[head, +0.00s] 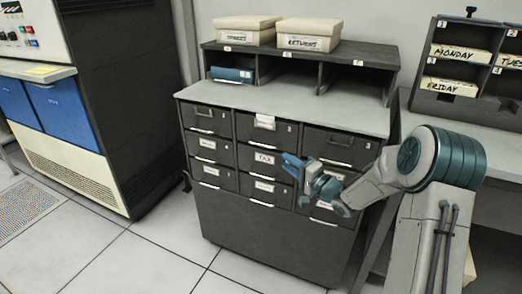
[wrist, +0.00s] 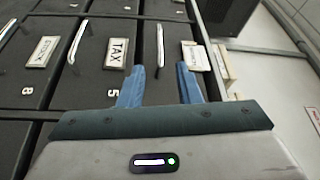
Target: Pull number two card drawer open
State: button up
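The dark card cabinet has a grid of drawers. The number two drawer (head: 250,129) is the top middle one, with a white paper at its label; it looks shut. In the wrist view its white label (wrist: 194,57) is at the right, and a pale handle bar (wrist: 160,45) lies between it and the TAX drawer, number 5 (wrist: 108,80). My gripper (head: 288,165) is open and empty in front of the cabinet, right of the TAX label. In the wrist view its blue fingers (wrist: 160,82) are apart, with the handle bar beyond the gap between them, apparently untouched.
Two cream boxes (head: 250,30) (head: 308,35) sit on the cabinet's upper shelf, and a blue item (head: 232,74) lies in a cubby. A rack with MONDAY and FRIDAY boxes (head: 459,53) stands at right. The floor (head: 150,250) before the cabinet is clear.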

aim_at(261, 145)
jog(key=b+x, duration=0.1)
jog(key=x, duration=1.2)
jog(key=shift+a+f+b, duration=0.1)
jog(key=shift+f+b, duration=0.05)
jog(key=shift+b, duration=0.25)
grip_shut()
